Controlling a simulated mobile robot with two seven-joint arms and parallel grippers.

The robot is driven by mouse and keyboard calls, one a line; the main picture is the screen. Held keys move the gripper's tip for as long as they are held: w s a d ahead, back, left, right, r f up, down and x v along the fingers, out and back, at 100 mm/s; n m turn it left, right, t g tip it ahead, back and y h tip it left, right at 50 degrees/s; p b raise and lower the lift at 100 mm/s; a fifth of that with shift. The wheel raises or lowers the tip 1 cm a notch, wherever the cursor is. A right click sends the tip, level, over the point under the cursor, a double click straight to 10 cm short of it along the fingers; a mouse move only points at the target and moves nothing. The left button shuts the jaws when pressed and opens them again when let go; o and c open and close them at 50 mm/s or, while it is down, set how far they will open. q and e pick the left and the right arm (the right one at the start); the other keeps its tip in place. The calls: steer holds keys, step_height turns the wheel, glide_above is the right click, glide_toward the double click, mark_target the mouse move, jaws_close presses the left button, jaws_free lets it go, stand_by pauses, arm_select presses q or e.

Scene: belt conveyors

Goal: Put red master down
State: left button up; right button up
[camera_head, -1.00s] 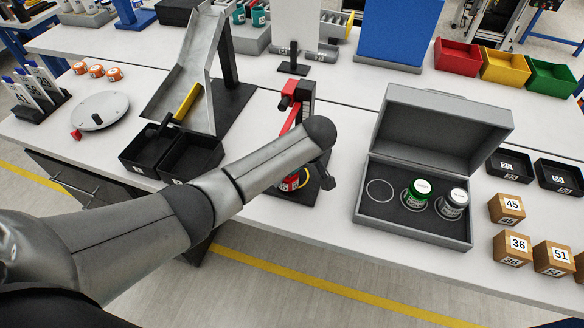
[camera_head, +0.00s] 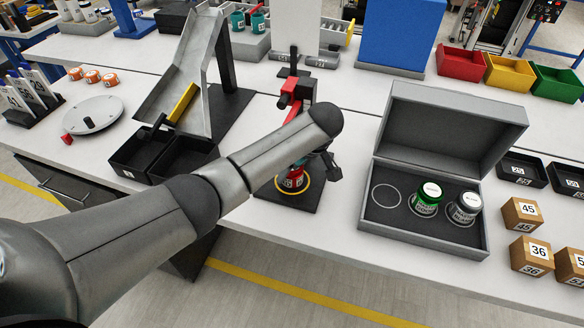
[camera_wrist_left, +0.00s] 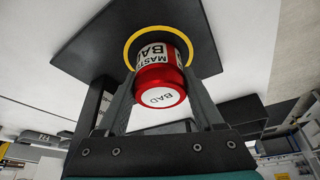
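The red master (camera_head: 291,180), a jar labelled "MASTER BAD", stands upright inside a yellow ring on a black base plate (camera_head: 272,194). My left arm partly hides it in the head view. In the left wrist view the red master (camera_wrist_left: 160,85) shows its white "BAD" lid towards the camera. The fingers of my left gripper (camera_wrist_left: 163,78) lie on either side of it, spread slightly wider than the lid. In the head view my left gripper (camera_head: 325,165) is just right of the jar. My right gripper is not in view.
A red and black fixture (camera_head: 297,90) rises behind the jar. An open grey case (camera_head: 430,240) to the right holds a green jar (camera_head: 426,198), a grey jar (camera_head: 465,207) and an empty ring. Black bins (camera_head: 185,160) and a metal chute stand left.

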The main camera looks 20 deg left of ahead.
arm_select(q)
steer(key=o, duration=0.5)
steer(key=shift+c, duration=0.2)
steer(key=shift+r, duration=0.25)
steer(key=p+v, duration=0.2)
steer(key=v, duration=0.9)
steer(key=shift+r, duration=0.4)
steer(key=shift+d, duration=0.15)
